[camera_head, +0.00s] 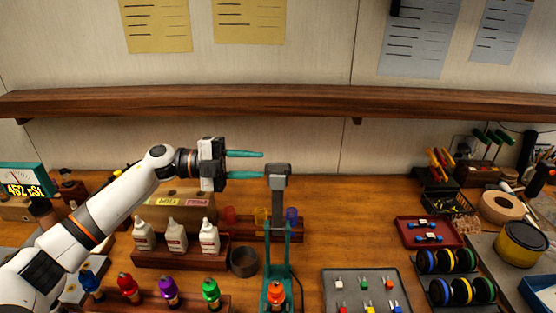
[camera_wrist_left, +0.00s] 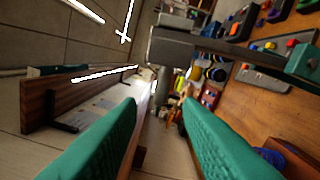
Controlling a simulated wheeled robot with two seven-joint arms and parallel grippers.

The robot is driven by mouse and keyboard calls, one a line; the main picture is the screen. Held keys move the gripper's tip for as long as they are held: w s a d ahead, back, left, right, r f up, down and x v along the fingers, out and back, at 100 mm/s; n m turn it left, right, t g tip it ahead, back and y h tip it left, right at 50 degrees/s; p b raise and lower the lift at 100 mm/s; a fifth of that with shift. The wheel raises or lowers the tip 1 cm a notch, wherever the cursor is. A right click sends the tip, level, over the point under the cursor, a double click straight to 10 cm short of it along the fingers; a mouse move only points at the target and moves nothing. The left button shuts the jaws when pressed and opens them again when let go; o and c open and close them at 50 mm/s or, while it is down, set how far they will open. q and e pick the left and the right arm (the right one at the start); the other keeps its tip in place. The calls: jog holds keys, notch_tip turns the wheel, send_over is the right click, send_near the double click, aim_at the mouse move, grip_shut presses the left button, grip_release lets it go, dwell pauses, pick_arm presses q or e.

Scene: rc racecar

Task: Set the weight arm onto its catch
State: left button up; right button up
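The teal stand (camera_head: 278,262) rises at the front centre in the head view. A grey arm with a blocky head (camera_head: 278,172), which looks like the weight arm, stands upright at its top. In the left wrist view the grey arm (camera_wrist_left: 215,47) lies crosswise ahead of the fingertips, with part of the teal stand (camera_wrist_left: 303,62) at right. My left gripper (camera_head: 246,165) is open and empty, just left of the grey head and apart from it. Its teal fingers also show in the left wrist view (camera_wrist_left: 160,108). I cannot make out the catch. My right gripper is not in view.
White bottles (camera_head: 176,236) stand in a wooden rack below my left arm, with a dark round cup (camera_head: 244,262) beside them. Coloured cups (camera_head: 291,216) sit behind the stand. A grey tray (camera_head: 362,283) lies to its right. A wooden shelf (camera_head: 300,103) crosses the wall above.

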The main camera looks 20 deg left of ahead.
aim_at(267, 165)
pick_arm(q)
jog(key=p+x, duration=0.1)
jog(key=x, duration=0.3)
jog(key=shift+w+d+r, duration=0.1)
jog(key=shift+w+d, duration=0.05)
jog(key=shift+d, duration=0.2)
jog(key=shift+w+d+p, duration=0.2)
jog(key=shift+d+p, duration=0.1)
jog(key=shift+d, duration=0.4)
jog(key=shift+c, duration=0.4)
grip_shut()
